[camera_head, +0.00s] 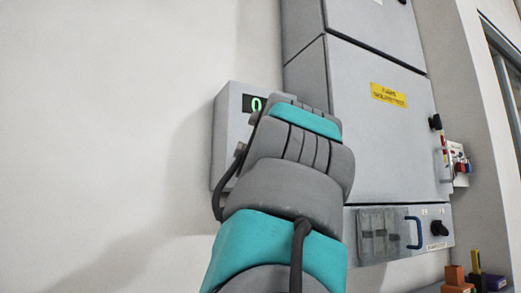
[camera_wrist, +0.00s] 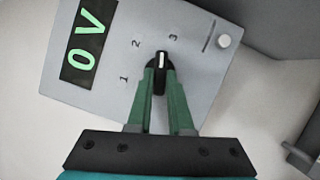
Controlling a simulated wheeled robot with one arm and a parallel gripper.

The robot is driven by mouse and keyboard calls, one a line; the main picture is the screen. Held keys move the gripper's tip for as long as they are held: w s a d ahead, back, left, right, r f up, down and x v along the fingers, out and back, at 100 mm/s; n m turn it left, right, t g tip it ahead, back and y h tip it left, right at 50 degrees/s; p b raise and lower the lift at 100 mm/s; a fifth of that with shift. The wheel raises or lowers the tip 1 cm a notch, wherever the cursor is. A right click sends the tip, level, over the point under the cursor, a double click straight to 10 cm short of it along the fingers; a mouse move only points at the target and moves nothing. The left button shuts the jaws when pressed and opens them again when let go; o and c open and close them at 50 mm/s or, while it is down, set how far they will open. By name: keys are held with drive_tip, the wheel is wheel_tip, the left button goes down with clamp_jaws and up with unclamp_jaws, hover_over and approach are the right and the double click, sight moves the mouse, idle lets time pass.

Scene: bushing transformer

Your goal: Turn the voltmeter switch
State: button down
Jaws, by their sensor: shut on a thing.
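The voltmeter (camera_head: 226,125) is a light grey box on the wall, partly hidden behind my arm in the head view. In the wrist view the voltmeter (camera_wrist: 197,36) looks tilted, and its green display (camera_wrist: 88,42) reads "0 V". Its switch (camera_wrist: 161,62) is a black knob with a white mark, beside the numbers 1, 2 and 3. The mark points up in the picture, between 2 and 3. My gripper (camera_wrist: 161,80) has its green fingers closed on the knob, one on each side. My arm hides the gripper in the head view.
A tall grey cabinet (camera_head: 375,140) with a yellow label stands right of the voltmeter. It has a black knob (camera_head: 435,122) and a blue handle (camera_head: 414,232). Small coloured items (camera_head: 475,275) lie at the lower right. The wall at the left is bare.

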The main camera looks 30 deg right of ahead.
drive_tip(key=shift+d+r+m+g, duration=0.1)
drive_tip(key=shift+m+g, duration=0.3)
drive_tip(key=shift+m, duration=1.2)
drive_tip(key=c, duration=0.8)
unclamp_jaws()
drive_tip(key=b+v, duration=0.1)
drive_tip(key=v, duration=0.7)
drive_tip(key=shift+w+r, duration=0.1)
drive_tip(key=shift+r, duration=0.1)
drive_tip(key=shift+r, duration=0.1)
